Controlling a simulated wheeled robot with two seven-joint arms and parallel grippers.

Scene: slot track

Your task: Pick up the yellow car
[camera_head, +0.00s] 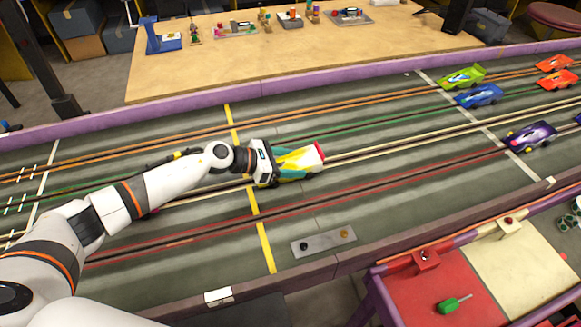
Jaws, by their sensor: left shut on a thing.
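The yellow car (300,159), with teal, white and red parts, is at the middle of the slot track in the head view. My left gripper (277,163) is shut on the rear part of the car, coming in from the left. The gripper hides the car's back end. The car is at track level or just over it; I cannot tell whether its wheels touch. My right gripper is not in view.
Green (462,77), blue (479,95), purple (530,136) and orange cars stand at the right of the track. A grey plate (323,241) lies near the front edge. A purple-edged side table (420,297) holds a green screwdriver (453,303). A wooden bench (270,70) stands behind.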

